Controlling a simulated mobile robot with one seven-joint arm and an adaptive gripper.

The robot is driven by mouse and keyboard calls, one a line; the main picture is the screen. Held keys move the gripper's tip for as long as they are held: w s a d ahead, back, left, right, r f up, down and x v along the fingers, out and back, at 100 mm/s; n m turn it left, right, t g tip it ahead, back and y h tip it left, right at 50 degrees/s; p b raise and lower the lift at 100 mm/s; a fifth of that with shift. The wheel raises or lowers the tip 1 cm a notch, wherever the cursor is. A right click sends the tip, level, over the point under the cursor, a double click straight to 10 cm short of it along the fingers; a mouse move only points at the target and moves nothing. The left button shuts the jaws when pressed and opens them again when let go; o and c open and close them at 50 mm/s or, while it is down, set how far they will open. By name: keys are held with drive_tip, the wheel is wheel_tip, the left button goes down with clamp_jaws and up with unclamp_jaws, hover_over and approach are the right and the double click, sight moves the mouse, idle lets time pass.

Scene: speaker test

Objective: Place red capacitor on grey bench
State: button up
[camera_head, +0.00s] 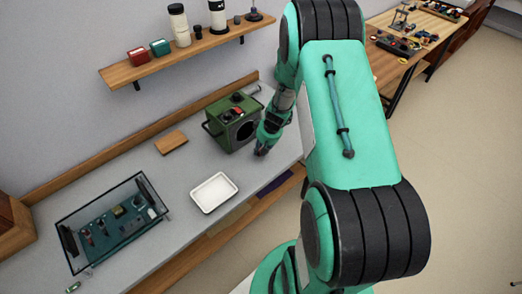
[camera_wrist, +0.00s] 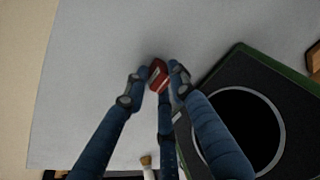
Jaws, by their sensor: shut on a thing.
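The red capacitor (camera_wrist: 158,75) is a small red block with a pale edge, between my fingertips in the wrist view. My gripper (camera_wrist: 160,80) is shut on it, with fingers on both sides and one below it in the picture. In the head view my gripper (camera_head: 262,150) is low over the grey bench (camera_head: 262,174), just right of the green speaker box; the capacitor is hidden there. The bench also fills the upper part of the wrist view (camera_wrist: 110,40). I cannot tell whether the capacitor touches the bench.
The green speaker box (camera_head: 221,131) stands close left of my gripper. A white tray (camera_head: 193,201), a wooden block (camera_head: 171,142) and a clear case (camera_head: 72,251) with a circuit board are farther left. A wall shelf (camera_head: 118,75) holds boxes and jars.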

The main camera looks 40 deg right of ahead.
drive_tip(key=shift+f, duration=0.15)
drive_tip(key=o, duration=1)
drive_tip(key=shift+o, duration=0.2)
drive_tip(key=shift+r, duration=0.2)
drive_tip(key=p+v, duration=0.2)
drive_tip(key=v, duration=1)
drive_tip(key=shift+w+a, duration=0.1)
